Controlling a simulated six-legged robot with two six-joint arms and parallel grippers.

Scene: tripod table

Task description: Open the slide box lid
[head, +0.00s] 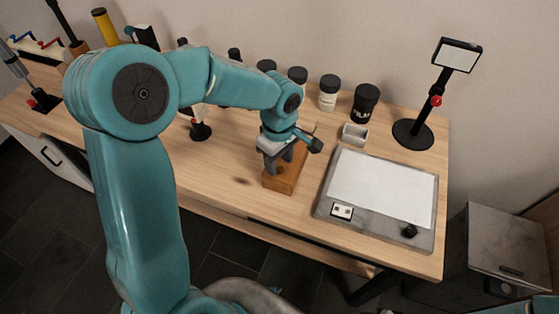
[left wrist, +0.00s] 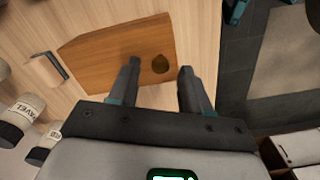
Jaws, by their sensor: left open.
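The slide box (head: 284,183) is an orange-brown wooden box on the table, left of the light panel. In the left wrist view its wooden top (left wrist: 95,50) fills the upper middle, with a dark round spot (left wrist: 160,64) near one end. The lid looks closed, though part of the box is hidden by my gripper in the head view. My left gripper (head: 277,164) is over the box, pointing down.
A light panel (head: 385,185) with a black knob lies right of the box. A small grey tray (head: 355,135), a black film jar (head: 365,102) and other jars stand behind. A black stand (head: 412,133) is at the back right. Bare wood lies in front of the box.

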